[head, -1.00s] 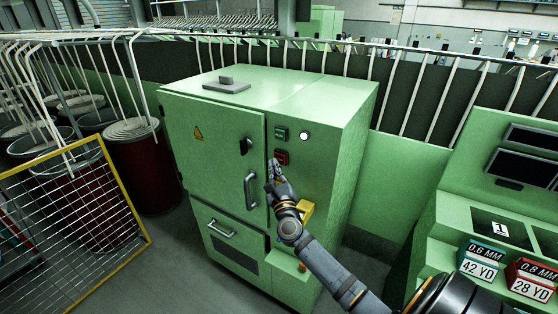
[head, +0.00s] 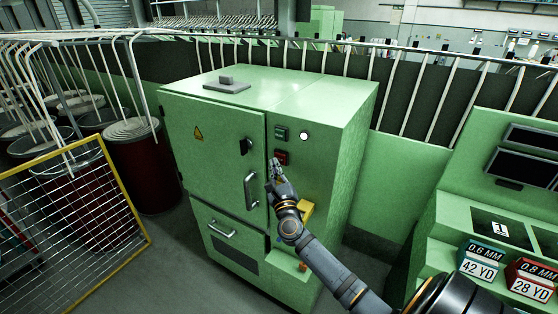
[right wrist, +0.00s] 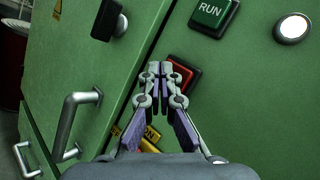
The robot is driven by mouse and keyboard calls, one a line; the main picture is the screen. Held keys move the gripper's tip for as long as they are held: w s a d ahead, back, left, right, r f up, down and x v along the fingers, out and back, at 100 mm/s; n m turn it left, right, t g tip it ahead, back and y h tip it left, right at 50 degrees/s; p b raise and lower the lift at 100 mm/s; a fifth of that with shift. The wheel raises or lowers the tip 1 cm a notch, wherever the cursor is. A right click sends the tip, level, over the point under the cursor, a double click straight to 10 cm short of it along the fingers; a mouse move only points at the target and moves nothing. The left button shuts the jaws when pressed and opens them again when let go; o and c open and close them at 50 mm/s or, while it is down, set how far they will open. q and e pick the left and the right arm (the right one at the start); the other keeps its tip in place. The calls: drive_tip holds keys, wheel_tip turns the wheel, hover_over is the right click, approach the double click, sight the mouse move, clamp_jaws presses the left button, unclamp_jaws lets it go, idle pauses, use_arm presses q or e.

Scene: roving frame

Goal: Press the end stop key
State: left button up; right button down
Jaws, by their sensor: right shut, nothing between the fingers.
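The red key (head: 281,157) sits on the front of the green cabinet (head: 217,140), below a green key (head: 281,134). In the right wrist view the red key (right wrist: 180,75) is partly covered by my fingertips, and any lettering on it is hidden. The green key there (right wrist: 212,11) reads RUN. My right gripper (head: 274,163) is shut and empty, its tips just in front of the red key's lower left part; I cannot tell whether they touch it. The closed fingers show in the right wrist view (right wrist: 160,70). My left gripper is not in view.
A round white lamp (head: 304,136) sits right of the keys. A black knob (head: 246,147) and a door handle (head: 251,189) stick out left of them. A yellow box (head: 306,209) is partly behind my wrist. A yellow-framed mesh fence (head: 80,215) stands at left.

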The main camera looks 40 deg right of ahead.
drive_tip(key=shift+w+d, duration=0.1)
drive_tip(key=shift+d, duration=0.2)
drive_tip(key=shift+w+d, duration=0.15)
drive_tip(key=shift+d, duration=0.2)
idle(0.6)
drive_tip(key=shift+a, duration=0.1)
drive_tip(key=shift+s+a, duration=0.35)
drive_tip(key=shift+a, duration=0.35)
drive_tip(key=a, duration=0.1)
drive_tip(key=s+a, duration=0.1)
drive_tip(key=a, duration=0.2)
drive_tip(key=shift+s+a, duration=0.3)
drive_tip(key=shift+s, duration=0.1)
idle(0.7)
